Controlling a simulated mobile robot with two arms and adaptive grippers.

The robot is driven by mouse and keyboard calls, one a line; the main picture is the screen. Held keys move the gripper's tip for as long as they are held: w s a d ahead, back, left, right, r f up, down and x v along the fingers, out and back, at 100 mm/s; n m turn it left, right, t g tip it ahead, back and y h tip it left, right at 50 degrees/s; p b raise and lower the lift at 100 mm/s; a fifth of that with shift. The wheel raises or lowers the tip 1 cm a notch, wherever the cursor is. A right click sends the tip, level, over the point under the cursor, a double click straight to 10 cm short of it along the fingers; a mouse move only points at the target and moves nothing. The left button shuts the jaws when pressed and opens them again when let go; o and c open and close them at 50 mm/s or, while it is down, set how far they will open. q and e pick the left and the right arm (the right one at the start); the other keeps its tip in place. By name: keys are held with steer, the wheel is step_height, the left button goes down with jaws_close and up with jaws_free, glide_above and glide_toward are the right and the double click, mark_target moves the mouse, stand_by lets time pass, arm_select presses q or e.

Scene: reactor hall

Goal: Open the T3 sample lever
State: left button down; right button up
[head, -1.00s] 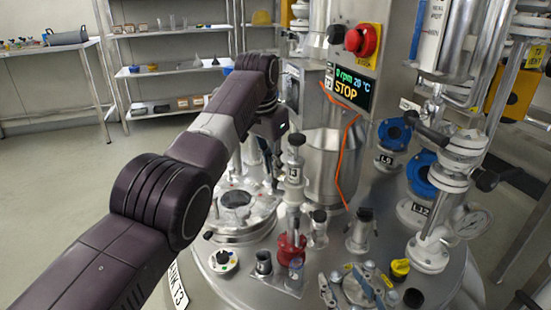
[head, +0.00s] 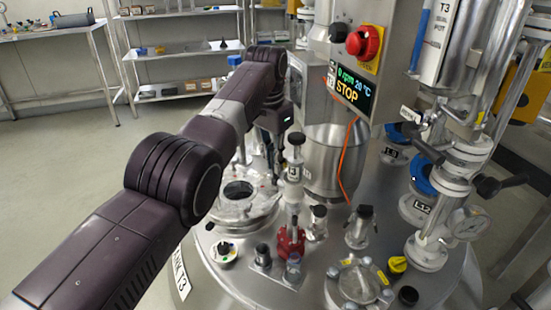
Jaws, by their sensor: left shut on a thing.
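My left arm reaches in from the left across the tank top. Its gripper (head: 272,163) points down behind the wrist, beside a white fitting with a black knob (head: 295,160). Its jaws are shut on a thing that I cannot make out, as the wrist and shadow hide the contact. I cannot single out the T3 sample lever with certainty. A red valve (head: 291,241) stands upright on the tank lid, in front of the white fitting and apart from the gripper. My right gripper is not in view.
A round port (head: 238,196) lies left of the gripper. A control box (head: 354,87) reading STOP with a red button (head: 363,41) stands behind. A round sight glass (head: 358,283) is in front. Floor at left is clear.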

arm_select(q)
steer(key=shift+w, duration=0.1)
stand_by(0.3)
steer(key=c, duration=2)
jaws_free()
steer(key=shift+o, duration=0.2)
